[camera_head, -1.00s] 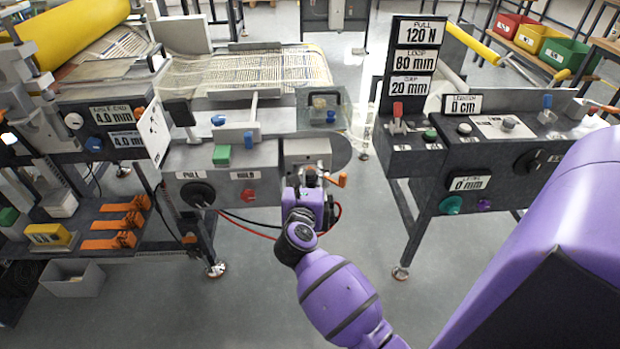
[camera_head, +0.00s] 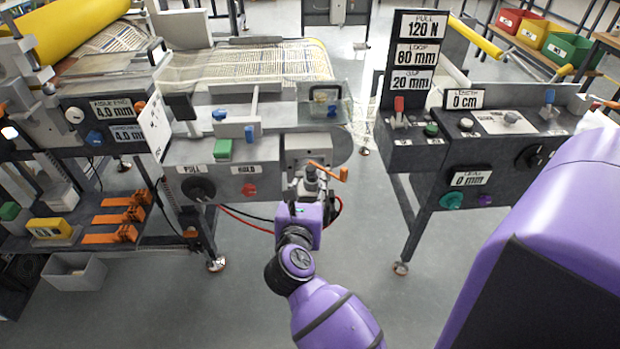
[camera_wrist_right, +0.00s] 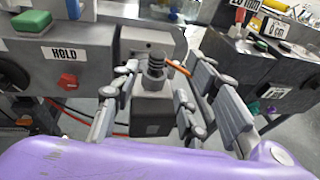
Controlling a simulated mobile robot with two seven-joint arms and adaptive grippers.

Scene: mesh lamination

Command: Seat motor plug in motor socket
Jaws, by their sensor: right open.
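My right gripper (camera_head: 312,184) is in front of the grey bench with the PULL and HOLD labels. In the right wrist view its fingers (camera_wrist_right: 153,98) are open, spread on both sides of a dark grey block (camera_wrist_right: 152,118) with a ribbed black neck (camera_wrist_right: 156,65) on top. The block looks like the motor plug or motor housing; I cannot tell which, nor whether the fingers touch it. Red and black cables (camera_head: 245,222) run beside it toward the bench. No separate socket can be made out. My left gripper is not in view.
An orange lever (camera_head: 328,171) sticks out just above the gripper; it also shows in the wrist view (camera_wrist_right: 178,68). The red HOLD knob (camera_head: 248,189) is to its left. A second dark console (camera_head: 440,155) stands right, with open floor (camera_head: 365,215) between.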

